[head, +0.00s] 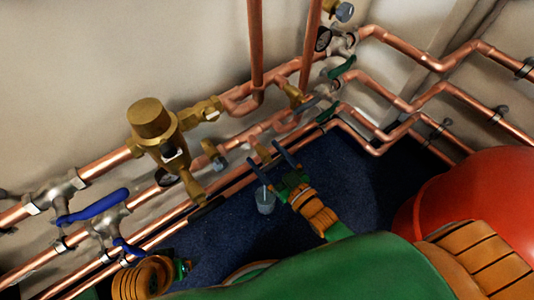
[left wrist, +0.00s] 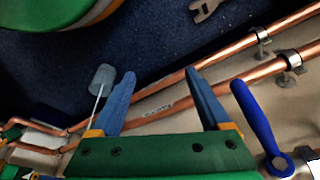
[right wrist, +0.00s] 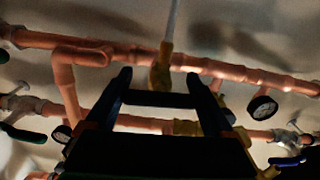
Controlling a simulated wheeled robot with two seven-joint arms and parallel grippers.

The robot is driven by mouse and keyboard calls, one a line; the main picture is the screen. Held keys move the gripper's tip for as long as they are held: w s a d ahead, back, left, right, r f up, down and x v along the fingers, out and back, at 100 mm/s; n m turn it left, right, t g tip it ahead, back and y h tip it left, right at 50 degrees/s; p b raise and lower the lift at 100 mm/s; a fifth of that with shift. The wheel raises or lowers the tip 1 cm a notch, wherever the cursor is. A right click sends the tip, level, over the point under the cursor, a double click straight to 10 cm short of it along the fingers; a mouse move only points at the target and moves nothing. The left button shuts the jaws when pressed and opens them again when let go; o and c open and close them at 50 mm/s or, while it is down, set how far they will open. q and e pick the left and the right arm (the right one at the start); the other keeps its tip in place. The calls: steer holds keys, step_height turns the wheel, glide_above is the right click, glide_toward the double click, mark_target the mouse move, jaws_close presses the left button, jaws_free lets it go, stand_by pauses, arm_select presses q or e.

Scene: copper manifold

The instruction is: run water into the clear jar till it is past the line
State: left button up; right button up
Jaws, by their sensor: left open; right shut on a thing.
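The clear jar (head: 265,200) looks small and grey and stands on the dark blue floor; it also shows in the left wrist view (left wrist: 102,78). A thin pale stream meets it there. Its line and water level are too small to read. In the right wrist view a pale stream leaves a brass tap (right wrist: 161,68). My right gripper (head: 264,151) is at this tap, shut on what looks like its dark handle (right wrist: 160,99), which is hard to make out. My left gripper (left wrist: 162,97) is open and empty, near the lower pipes at the left.
Copper pipes (head: 390,93) run along the wall with a large brass valve (head: 152,120) and blue levers (head: 93,206). A red rounded object (head: 470,200) is at the right. A wrench (left wrist: 206,8) lies on the floor. Floor beside the jar is clear.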

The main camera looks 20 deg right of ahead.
mark_target(275, 167)
arm_select(q)
steer(key=shift+x, duration=0.85)
arm_select(e)
steer(key=shift+m, duration=0.8)
arm_select(q)
steer(key=shift+s, duration=0.15)
arm_select(e)
steer(key=o, duration=1.1)
steer(key=shift+s, duration=0.2)
arm_select(q)
steer(key=f, duration=0.1)
steer(key=f+p, duration=0.2)
steer(key=f, duration=0.1)
steer(key=shift+s+a, duration=0.1)
steer(key=shift+s, duration=0.2)
arm_select(e)
steer(key=v, duration=0.6)
steer(key=shift+s+d, duration=0.15)
steer(key=shift+s, duration=0.25)
arm_select(q)
steer(key=shift+s+g, duration=0.1)
steer(key=shift+g, duration=0.2)
arm_select(e)
steer(key=shift+f, duration=0.1)
